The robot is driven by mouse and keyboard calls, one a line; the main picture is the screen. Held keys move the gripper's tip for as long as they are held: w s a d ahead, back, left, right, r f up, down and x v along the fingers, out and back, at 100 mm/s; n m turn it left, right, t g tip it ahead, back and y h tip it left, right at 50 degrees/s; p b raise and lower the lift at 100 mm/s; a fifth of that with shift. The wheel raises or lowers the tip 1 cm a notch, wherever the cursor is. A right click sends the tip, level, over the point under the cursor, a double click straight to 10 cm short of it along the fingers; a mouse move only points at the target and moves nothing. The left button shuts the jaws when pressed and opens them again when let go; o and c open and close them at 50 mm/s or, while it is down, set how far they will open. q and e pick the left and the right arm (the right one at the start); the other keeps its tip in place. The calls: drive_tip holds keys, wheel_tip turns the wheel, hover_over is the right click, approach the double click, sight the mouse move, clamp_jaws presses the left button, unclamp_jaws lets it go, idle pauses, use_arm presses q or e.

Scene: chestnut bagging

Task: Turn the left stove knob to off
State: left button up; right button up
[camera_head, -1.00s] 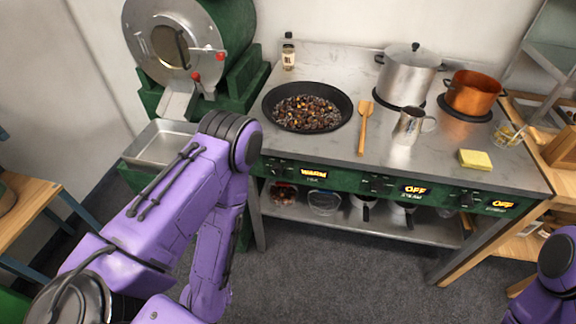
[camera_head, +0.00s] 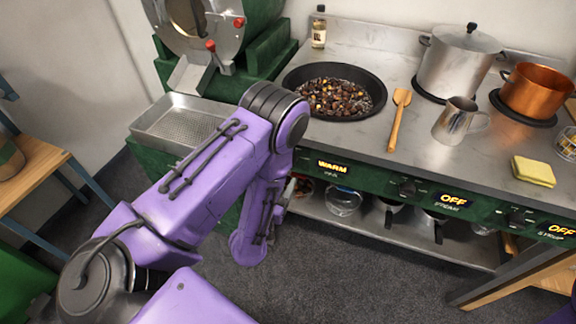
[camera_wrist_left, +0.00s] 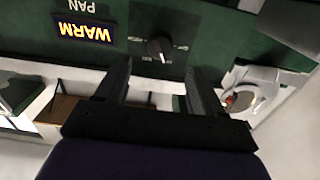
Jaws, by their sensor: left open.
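The left stove knob (camera_wrist_left: 159,48) is a dark round dial with a pale pointer line on the green stove front. In the left wrist view it appears upside down beside the lit WARM display (camera_wrist_left: 84,32) and the label PAN. My left gripper (camera_wrist_left: 160,82) is open, its two dark fingers apart and pointing toward the panel on either side of the knob's line. I see no contact with the knob. In the head view the WARM display (camera_head: 332,167) shows, but my left arm hides this knob and gripper. My right gripper is out of view.
A black pan (camera_head: 374,104) of chestnuts sits on the stove above the WARM display. Two other knobs (camera_head: 407,188) (camera_head: 515,217) have displays reading OFF. A wooden spatula (camera_head: 397,122), metal pitcher (camera_head: 456,121) and yellow sponge (camera_head: 534,171) lie on the counter. A metal tray (camera_head: 181,124) is at left.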

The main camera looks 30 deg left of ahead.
use_arm(q)
drive_tip(key=p+x, duration=0.1)
drive_tip(key=x, duration=0.6)
drive_tip(key=shift+w+a, duration=0.15)
drive_tip(key=shift+w, duration=0.1)
drive_tip(key=c, duration=1.1)
